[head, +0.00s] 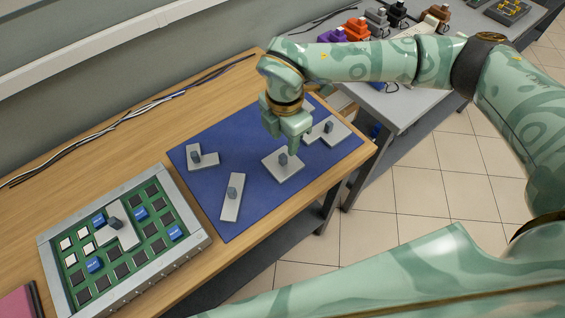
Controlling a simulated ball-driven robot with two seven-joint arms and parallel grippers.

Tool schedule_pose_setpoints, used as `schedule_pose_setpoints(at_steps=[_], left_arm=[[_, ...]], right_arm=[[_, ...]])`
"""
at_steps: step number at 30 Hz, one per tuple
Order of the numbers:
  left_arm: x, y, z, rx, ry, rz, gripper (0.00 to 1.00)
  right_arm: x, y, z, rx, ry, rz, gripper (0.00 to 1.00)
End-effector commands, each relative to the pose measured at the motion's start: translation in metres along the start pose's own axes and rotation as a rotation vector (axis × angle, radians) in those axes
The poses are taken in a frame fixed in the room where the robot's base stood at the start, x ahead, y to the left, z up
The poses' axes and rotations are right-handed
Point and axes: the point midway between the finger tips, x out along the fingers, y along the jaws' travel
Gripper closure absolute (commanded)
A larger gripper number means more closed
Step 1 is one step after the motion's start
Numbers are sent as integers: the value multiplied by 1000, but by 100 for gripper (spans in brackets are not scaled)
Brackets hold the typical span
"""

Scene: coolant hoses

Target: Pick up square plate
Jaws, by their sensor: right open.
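A light grey square plate (291,172) with a dark grey knob (283,159) lies flat on the blue mat (210,214). My right gripper (286,141) is open and points down just above and behind this plate, close to its knob. I cannot tell whether a finger touches the plate. Its body partly covers the plates behind it. My left gripper is not in view.
A green board in a grey frame (198,222) stands at left. Cables (120,118) run along the wall.

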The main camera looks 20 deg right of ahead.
Motion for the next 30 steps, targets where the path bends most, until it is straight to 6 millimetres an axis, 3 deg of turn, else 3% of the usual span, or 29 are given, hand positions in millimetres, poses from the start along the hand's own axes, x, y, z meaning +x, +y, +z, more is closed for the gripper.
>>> schedule_pose_setpoints(at_steps=[3,10,17,24,28,30], left_arm=[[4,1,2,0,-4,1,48],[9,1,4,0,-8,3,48],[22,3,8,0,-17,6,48],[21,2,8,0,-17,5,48],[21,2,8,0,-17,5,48],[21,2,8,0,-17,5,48]], right_arm=[[16,0,0,1,1,0,58],[32,3,1,0,2,0,58],[70,7,2,-1,3,-2,58],[71,8,2,-2,2,2,58],[71,8,2,-2,2,2,94],[71,8,2,-1,2,2,100]])
